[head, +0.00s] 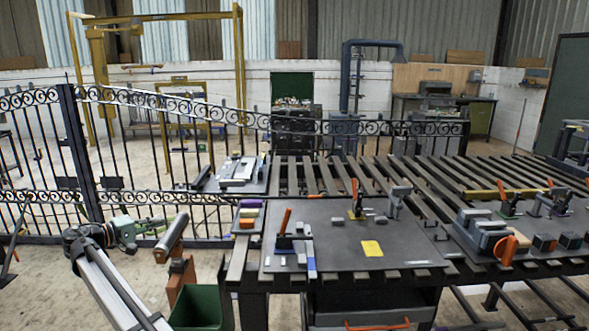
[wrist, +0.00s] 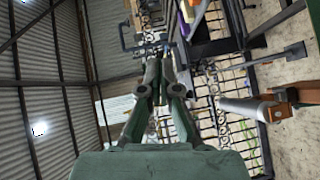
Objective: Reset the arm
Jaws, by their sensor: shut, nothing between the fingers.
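My arm shows at the lower left of the head view, in front of the black scroll gate (head: 150,190). My green gripper (head: 148,227) is raised off the floor and points right. In the wrist view my gripper (wrist: 158,62) has its two fingers drawn together with nothing between them. It touches nothing that I can make out. The gate also shows tilted in the wrist view (wrist: 225,115).
A grey cylinder on an orange stand (head: 180,270) is close right of my gripper, above a green bin (head: 200,307). The slatted steel workbench (head: 320,240), with clamps and metal parts, fills the right. A yellow hoist frame (head: 240,60) stands behind the gate.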

